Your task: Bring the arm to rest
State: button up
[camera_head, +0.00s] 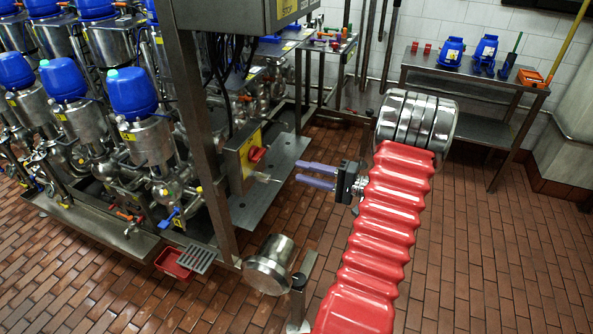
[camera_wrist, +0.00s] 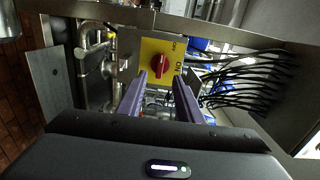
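My arm, in a red ribbed sleeve (camera_head: 378,235), reaches up from the bottom of the head view and bends at a steel joint. My gripper (camera_head: 300,175) points left toward the yellow switch box (camera_head: 243,160) with a red knob (camera_head: 257,154). Its two purple fingers are apart with nothing between them, and a gap separates them from the box. In the wrist view, the fingers of my gripper (camera_wrist: 160,88) stand apart below the red knob (camera_wrist: 161,66) on its yellow plate (camera_wrist: 178,47).
A valve rack with blue-topped steel valves (camera_head: 133,92) fills the left. A steel post (camera_head: 200,130) and plate (camera_head: 268,180) stand near my gripper. A bench (camera_head: 470,75) is at the back right. A red tray (camera_head: 173,263) lies on the floor. Tiled floor (camera_head: 480,270) is free at right.

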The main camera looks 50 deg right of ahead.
dwell(0.8)
jog(key=s+a+f+m+g+y, duration=0.1)
jog(key=s+a+f+m+g, duration=0.1)
jog(key=s+a+f+g, duration=0.35)
jog(key=s+a+n+g, duration=0.25)
jog(key=a+g, duration=0.45)
jog(key=a, duration=0.6)
jog(key=s+a+r+n+h, duration=0.1)
jog(key=a+r+n+h, duration=0.2)
jog(key=a+r+n, duration=0.3)
jog(key=s+a+r+n+t+h, duration=0.1)
jog(key=a+r+n+h, duration=0.3)
jog(key=a+r+n, duration=0.3)
jog(key=a+r, duration=0.5)
jog(key=a, duration=0.4)
jog(key=shift+s+a+r, duration=0.3)
jog(key=shift+r, duration=0.1)
jog(key=shift+n, duration=0.25)
